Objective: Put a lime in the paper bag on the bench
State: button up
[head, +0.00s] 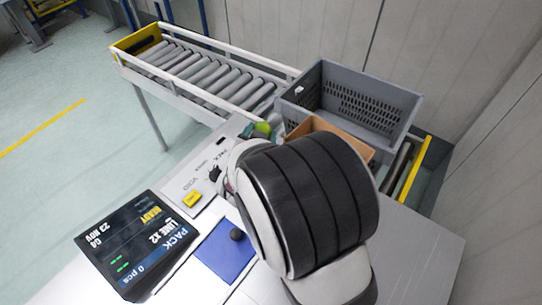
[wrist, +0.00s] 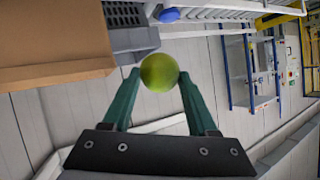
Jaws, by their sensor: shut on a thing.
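My gripper (wrist: 158,92) is shut on a green lime (wrist: 159,72), held between the tips of its two green fingers in the wrist view. In the head view the lime (head: 262,128) shows just beyond my arm, which hides most of the gripper. A brown paper bag (wrist: 60,72) fills the upper left of the wrist view, to the left of the lime and apart from it. In the head view a brown edge, likely the bag (head: 325,127), shows behind my arm and in front of the grey crate. The rest of it is hidden.
A grey crate (head: 297,95) stands behind the brown edge. A roller conveyor (head: 205,70) with white rails runs to the upper left.

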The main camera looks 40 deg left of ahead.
jog(key=w+d+r, duration=0.2)
jog(key=w+d, duration=0.2)
jog(key=d, duration=0.3)
jog(key=w+d+r, duration=0.3)
jog(key=w+d, duration=0.1)
jog(key=d, duration=0.4)
jog(key=shift+s+a+f, duration=0.1)
jog(key=shift+s+f, duration=0.05)
jog(key=shift+f, duration=1.3)
jog(key=shift+s+a+f, duration=0.1)
jog(key=shift+f, duration=1.3)
jog(key=o, duration=1.4)
jog(key=shift+o, duration=0.2)
jog(key=v, duration=0.7)
jog(key=shift+s, duration=0.25)
jog(key=shift+r, duration=0.15)
